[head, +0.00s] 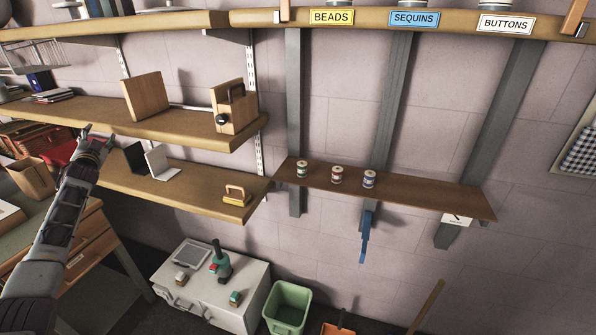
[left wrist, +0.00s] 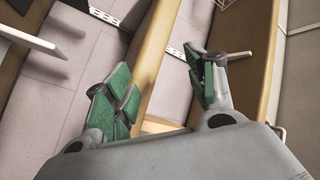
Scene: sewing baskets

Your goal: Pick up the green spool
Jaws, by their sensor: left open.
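Three small spools stand upright in a row on a narrow brown shelf (head: 420,194) at the middle right of the head view. The green spool (head: 302,169) is the leftmost, near the shelf's left end. A red spool (head: 337,175) is in the middle and a blue spool (head: 369,179) is at the right. My left gripper (head: 97,133) is far to the left of the spools, near the wooden shelves. In the left wrist view, its green-padded fingers (left wrist: 165,72) are apart with nothing held between them. No spool shows in that view. My right gripper is not in view.
Wooden shelves (head: 180,122) at the left hold a wooden box (head: 235,109) and other items. A top shelf bears BEADS, SEQUINS and BUTTONS labels (head: 414,19). Below are a white cabinet (head: 250,293) and a green bin (head: 287,306). Open space lies in front of the spool shelf.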

